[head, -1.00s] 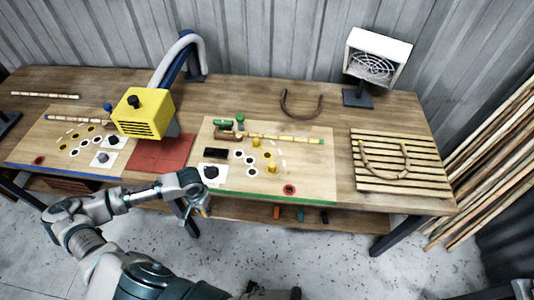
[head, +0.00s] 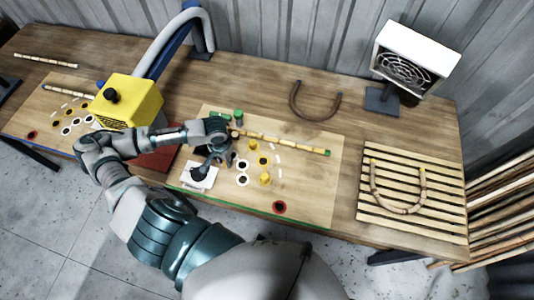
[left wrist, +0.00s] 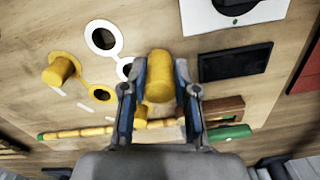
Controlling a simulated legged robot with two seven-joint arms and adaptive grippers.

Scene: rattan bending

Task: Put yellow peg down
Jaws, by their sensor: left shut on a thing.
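A yellow peg (left wrist: 158,82) sits between the two fingers of my left gripper (left wrist: 158,98), which is shut on it. The left gripper (head: 222,157) is low over the right-hand wooden board (head: 315,195) in the head view; the held peg is hard to make out there. In the wrist view, a white-ringed black hole (left wrist: 126,68) lies just left of the held peg, partly hidden by the finger. Another white-ringed hole (left wrist: 103,38) and a yellow-ringed hole (left wrist: 101,94) lie farther left. A second yellow peg (left wrist: 61,70) stands upright on the board. My right gripper is not seen.
A jointed bamboo stick (head: 285,143) lies along the board's back, with green pieces (head: 221,116) by its left end. A white plate with a black knob (head: 199,177) is beside the gripper. A slatted rack (head: 410,215) holds bent rattan at right.

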